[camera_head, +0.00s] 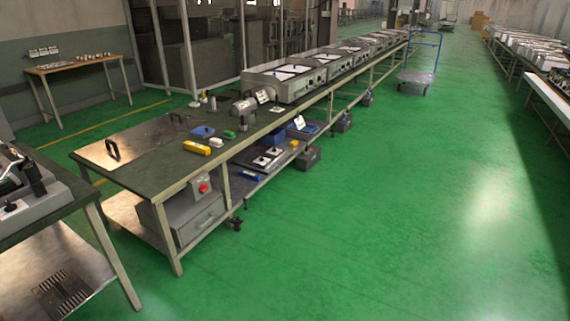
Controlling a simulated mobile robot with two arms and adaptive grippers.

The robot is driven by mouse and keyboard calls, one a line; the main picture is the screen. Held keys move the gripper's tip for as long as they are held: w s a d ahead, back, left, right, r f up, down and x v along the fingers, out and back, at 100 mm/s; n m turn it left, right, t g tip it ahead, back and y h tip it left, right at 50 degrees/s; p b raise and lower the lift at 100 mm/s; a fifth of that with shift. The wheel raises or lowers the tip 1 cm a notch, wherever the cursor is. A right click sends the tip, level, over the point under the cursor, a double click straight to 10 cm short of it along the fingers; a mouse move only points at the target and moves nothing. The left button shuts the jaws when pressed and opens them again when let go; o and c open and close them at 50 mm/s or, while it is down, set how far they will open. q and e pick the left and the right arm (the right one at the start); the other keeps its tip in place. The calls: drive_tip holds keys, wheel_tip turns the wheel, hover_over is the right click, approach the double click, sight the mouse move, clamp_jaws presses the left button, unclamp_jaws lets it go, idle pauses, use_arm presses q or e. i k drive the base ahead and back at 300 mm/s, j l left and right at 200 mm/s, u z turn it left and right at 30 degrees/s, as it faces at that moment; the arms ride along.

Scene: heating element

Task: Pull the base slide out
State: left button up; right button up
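A flat metal plate (140,140) with two upright black handles (112,150) lies on the near end of the long dark-topped workbench (150,175). I cannot tell for certain whether this plate is the base slide. A grey box (190,216) with a drawer-like front and a red button (203,188) sits on the shelf below the bench. Neither of my grippers shows in this view.
A second table at the lower left carries a grey device (38,200) with black levers. A yellow block (196,147) and other small parts stand on the bench. Grey stations (285,80) line its far part. The green floor (370,220) to the right is clear.

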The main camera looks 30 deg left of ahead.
sight(272, 159)
drive_tip(key=i+j+u, duration=0.25)
drive_tip(key=i, duration=0.15)
drive_tip(key=i+j+u, duration=0.1)
drive_tip(key=i+u, duration=0.6)
drive_tip(key=i, duration=1.6)
